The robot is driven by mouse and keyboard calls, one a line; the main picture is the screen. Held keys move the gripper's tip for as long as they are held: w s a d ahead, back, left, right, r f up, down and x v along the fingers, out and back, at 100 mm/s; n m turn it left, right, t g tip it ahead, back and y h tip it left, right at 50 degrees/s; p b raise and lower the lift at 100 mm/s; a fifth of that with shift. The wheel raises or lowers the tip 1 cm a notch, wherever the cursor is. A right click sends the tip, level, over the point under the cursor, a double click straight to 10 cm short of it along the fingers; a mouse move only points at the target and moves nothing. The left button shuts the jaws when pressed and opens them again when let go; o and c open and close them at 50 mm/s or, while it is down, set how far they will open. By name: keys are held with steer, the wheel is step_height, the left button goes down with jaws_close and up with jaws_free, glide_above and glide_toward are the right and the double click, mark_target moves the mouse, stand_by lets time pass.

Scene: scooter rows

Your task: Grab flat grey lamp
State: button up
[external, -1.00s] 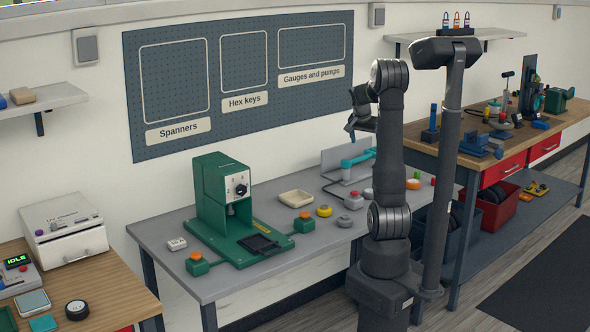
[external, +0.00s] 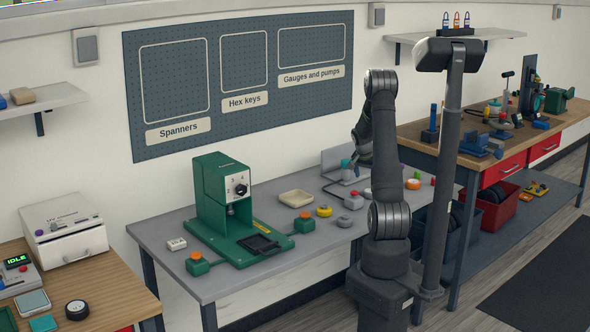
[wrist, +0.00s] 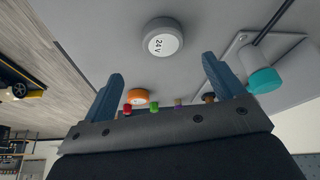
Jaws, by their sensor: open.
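The flat grey lamp (wrist: 163,38) is a low, round, light-grey puck marked "24 V". In the wrist view it lies on the grey bench beyond my fingertips, roughly centred between them and apart from both. In the external view my gripper (external: 361,155) hangs low over the back of the grey bench.
A teal-ended piece (wrist: 265,80) on a grey plate stands beside the lamp. An orange puck (wrist: 138,97) and several small coloured pieces lie near the fingers in the wrist view.

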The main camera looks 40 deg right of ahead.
steer(key=shift+w+x, duration=0.15)
steer(key=shift+x, duration=2)
steer(key=shift+w+x, duration=0.15)
steer(key=shift+x, duration=1.95)
steer(key=shift+c, duration=0.2)
steer(key=c, duration=1.1)
